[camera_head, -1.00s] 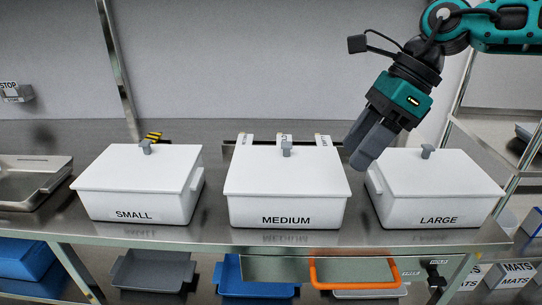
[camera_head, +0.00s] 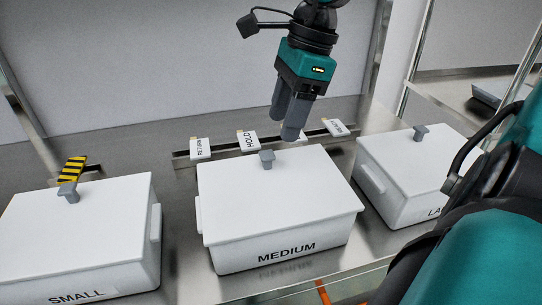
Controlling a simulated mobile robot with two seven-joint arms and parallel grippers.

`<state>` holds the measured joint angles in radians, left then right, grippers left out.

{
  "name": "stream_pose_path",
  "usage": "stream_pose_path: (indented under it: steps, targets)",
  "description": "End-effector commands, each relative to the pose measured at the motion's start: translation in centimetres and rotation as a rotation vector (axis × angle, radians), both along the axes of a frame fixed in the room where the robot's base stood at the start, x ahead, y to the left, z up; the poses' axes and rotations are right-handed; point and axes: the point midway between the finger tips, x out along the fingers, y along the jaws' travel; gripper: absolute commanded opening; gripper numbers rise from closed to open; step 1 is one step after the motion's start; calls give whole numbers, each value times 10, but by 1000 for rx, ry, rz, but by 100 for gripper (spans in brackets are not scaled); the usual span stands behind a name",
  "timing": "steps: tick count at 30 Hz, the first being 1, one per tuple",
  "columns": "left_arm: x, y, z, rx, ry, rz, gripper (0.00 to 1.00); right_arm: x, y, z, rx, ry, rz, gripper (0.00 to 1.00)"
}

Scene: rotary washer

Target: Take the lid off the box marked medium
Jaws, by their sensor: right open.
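The white box marked MEDIUM (camera_head: 285,252) stands in the middle of the steel counter. Its flat white lid (camera_head: 285,200) is on, with a small grey knob (camera_head: 267,157) near the back edge. My right gripper (camera_head: 284,133) points down behind and slightly right of the knob in the picture, with its grey fingers open and empty. The fingers look apart from the knob; how far above the counter they are is hard to tell. My left gripper is not in view.
The lidded box marked SMALL (camera_head: 85,235) stands at left, the LARGE box (camera_head: 400,180) at right, partly hidden by my arm. Tags marked RETURN (camera_head: 200,148) and HOLD (camera_head: 247,139) sit on a slotted rail behind. A yellow-black striped piece (camera_head: 72,169) is behind the small box.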

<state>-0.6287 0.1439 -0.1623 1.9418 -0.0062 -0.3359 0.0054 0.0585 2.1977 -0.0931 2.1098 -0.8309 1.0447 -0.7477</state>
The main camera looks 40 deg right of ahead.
Motion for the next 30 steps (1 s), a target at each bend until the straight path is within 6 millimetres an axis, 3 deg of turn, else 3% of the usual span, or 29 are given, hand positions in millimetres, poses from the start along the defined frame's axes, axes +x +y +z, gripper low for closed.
stream_pose_path:
  steps: [3,11,21,30]
  targets:
    - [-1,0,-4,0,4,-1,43,2,4,-18,-1,4,1,57]
    - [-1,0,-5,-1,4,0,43,5,9,-32,-1,3,1,57]
    - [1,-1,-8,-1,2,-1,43,13,21,-70,-1,3,0,57]
    - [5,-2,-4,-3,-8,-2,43,14,22,-74,2,-1,0,57]
